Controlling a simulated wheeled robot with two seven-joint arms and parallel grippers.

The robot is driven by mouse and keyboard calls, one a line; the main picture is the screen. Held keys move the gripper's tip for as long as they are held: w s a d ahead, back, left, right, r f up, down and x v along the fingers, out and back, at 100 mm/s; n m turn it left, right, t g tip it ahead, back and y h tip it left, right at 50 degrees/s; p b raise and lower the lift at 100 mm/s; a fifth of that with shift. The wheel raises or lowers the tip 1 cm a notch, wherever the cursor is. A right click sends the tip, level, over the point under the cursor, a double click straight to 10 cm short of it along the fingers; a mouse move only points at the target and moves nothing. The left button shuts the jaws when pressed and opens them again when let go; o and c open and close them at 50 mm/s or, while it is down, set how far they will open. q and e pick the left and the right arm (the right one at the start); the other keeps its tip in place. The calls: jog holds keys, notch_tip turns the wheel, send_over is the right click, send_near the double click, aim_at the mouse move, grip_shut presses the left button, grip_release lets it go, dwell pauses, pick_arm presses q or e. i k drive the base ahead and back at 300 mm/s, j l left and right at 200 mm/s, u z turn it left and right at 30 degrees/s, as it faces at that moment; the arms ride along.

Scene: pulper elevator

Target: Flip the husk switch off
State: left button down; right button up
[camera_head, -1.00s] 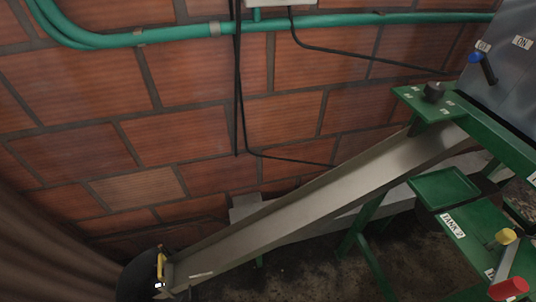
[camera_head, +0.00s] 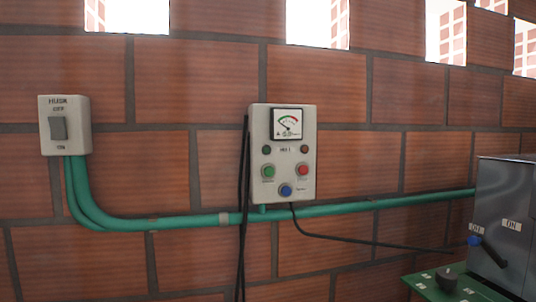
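A pale wall switch box (camera_head: 64,125) is on the brick wall at the left. I cannot tell which way the rocker is tilted. A pale control panel (camera_head: 258,150) is on the wall at the centre, with a dial gauge (camera_head: 287,123), a green button (camera_head: 268,171), a red button (camera_head: 303,170) and a blue knob (camera_head: 286,190); its small label is unclear. Neither of my grippers is in view.
A green pipe (camera_head: 190,222) runs along the wall below both boxes. Black cables hang by the panel. At the lower right are a grey metal machine (camera_head: 507,200) with a blue-tipped lever (camera_head: 474,241) and OFF and ON labels, and a green plate with a black knob (camera_head: 447,278).

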aim_at(58, 127)
jog(key=u, duration=1.35)
